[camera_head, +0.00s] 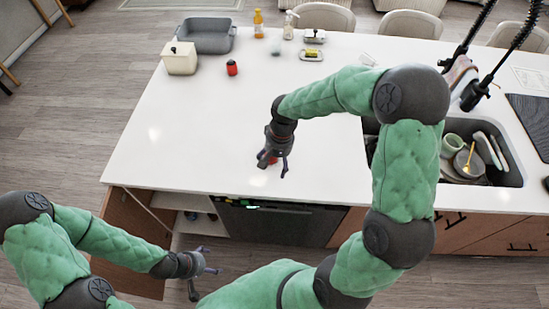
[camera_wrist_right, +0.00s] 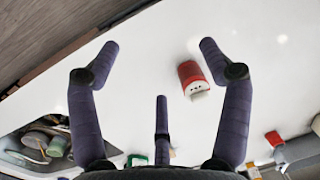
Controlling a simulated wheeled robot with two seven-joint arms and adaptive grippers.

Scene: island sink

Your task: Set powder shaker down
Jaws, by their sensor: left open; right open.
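A small red shaker with a pale, dark-dotted end (camera_wrist_right: 194,80) is on the white countertop in the right wrist view. In the head view only a bit of its red (camera_head: 274,160) shows beneath my right gripper (camera_head: 273,167). That gripper is open, with its fingers spread and the shaker between them, nearer one finger; I see no grip on it. Whether it stands or lies is unclear. A second red shaker-like item (camera_head: 232,68) with a dark top stands farther back on the counter. My left gripper (camera_head: 203,281) is open and empty, low in front of the island.
At the back left are a grey tub (camera_head: 208,36) and a cream container (camera_head: 179,58). An orange bottle (camera_head: 258,23), a soap dispenser (camera_head: 289,25) and a sponge (camera_head: 311,54) line the back. A sink with dishes (camera_head: 470,155) is right. The counter's left middle is clear.

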